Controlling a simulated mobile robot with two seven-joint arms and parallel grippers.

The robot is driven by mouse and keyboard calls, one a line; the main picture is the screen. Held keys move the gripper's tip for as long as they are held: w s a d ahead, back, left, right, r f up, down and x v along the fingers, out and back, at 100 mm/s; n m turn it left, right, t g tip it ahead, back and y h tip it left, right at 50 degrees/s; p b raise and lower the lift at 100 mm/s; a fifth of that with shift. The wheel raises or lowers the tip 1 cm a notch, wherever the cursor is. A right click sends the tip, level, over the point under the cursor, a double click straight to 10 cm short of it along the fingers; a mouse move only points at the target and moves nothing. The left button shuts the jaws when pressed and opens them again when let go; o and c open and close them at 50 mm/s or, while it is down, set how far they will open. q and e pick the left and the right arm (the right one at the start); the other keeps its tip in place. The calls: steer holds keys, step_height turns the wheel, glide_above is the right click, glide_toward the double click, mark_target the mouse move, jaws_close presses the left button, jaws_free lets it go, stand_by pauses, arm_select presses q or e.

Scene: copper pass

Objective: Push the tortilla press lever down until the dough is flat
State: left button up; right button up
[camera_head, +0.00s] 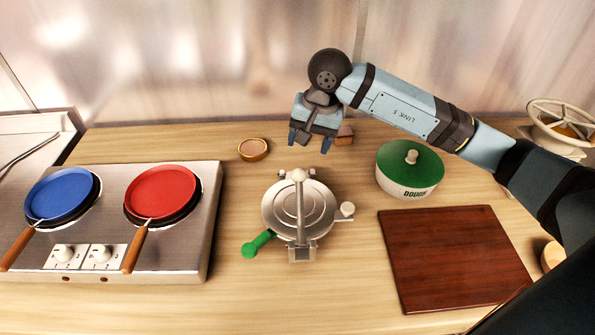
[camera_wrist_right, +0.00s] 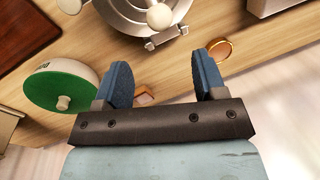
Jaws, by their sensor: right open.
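The silver tortilla press (camera_head: 274,214) stands on the wooden counter in the middle of the head view, its round lid down. A metal lever bar (camera_head: 300,215) with a pale ball knob (camera_head: 299,175) shows over the lid; I cannot tell how far it is raised. No dough shows in the press. In the right wrist view the ball knob (camera_wrist_right: 159,16) and part of the press (camera_wrist_right: 125,10) are at the top, beyond the fingertips. My right gripper (camera_head: 310,142) is open and empty, behind the press and apart from it. My left gripper is not in view.
A green-lidded dough pot (camera_head: 408,165) and a wooden board (camera_head: 450,258) are right of the press. A stove (camera_head: 205,200) with blue and red pans is left. A brass ring (camera_head: 253,149) and small brown block (camera_head: 345,135) lie near my gripper. A green handle (camera_head: 257,243) juts front-left.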

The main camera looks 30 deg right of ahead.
mark_target(300, 171)
steer(key=f, duration=0.2)
steer(key=a+f+p, duration=0.1)
steer(key=f, duration=0.1)
steer(key=shift+s+a+f, duration=0.1)
steer(key=shift+f, duration=0.3)
steer(key=f, duration=0.2)
steer(key=w+f, duration=0.1)
steer(key=f, duration=0.2)
steer(key=a+f+p, duration=0.1)
steer(key=f, duration=0.1)
steer(key=shift+w+f, duration=0.15)
steer(key=shift+f, duration=0.2)
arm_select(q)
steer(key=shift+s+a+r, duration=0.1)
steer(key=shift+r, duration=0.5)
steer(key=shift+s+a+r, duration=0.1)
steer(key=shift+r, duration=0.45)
arm_select(e)
steer(key=shift+c, duration=0.2)
jaws_close()
steer(key=shift+b, duration=0.55)
steer(key=shift+r+b, duration=0.15)
steer(key=shift+b, duration=0.25)
steer(key=shift+r, duration=0.2)
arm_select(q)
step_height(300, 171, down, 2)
